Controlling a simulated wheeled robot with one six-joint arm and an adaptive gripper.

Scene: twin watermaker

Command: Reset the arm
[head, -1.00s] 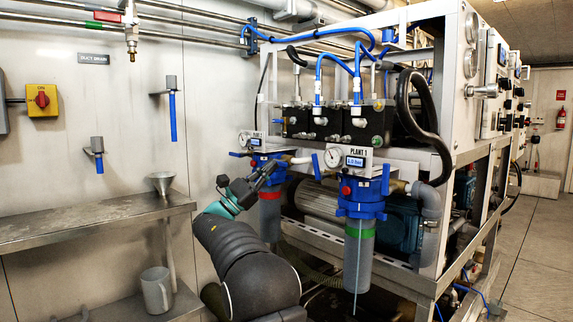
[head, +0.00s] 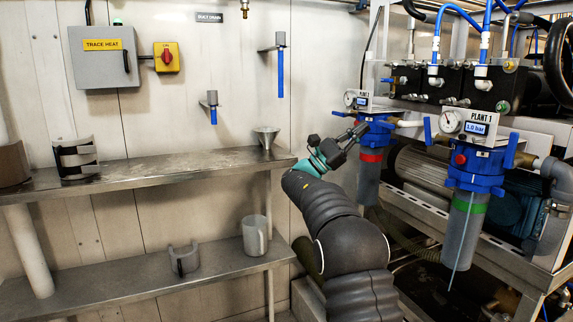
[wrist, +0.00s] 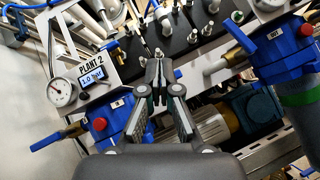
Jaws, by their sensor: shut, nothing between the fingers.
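My arm reaches up from the bottom of the head view, bent, and my gripper (head: 352,131) is in front of the blue filter housing with the red band (head: 372,154). In the wrist view my gripper (wrist: 160,62) has its two fingertips together with nothing between them. The Plant 2 gauge and display panel (wrist: 78,85) are to its left there. The Plant 1 filter housing (head: 473,180), with a green band and a 1.0 bar display, stands to the right of my gripper. I cannot tell whether my gripper touches the red-banded housing.
A steel shelf (head: 215,163) on the left holds a funnel (head: 266,137) and clamp pieces. The lower shelf (head: 130,289) holds a grey jug (head: 255,235) and a bracket (head: 184,259). A trace heat box (head: 104,58) is on the wall. The machine frame fills the right.

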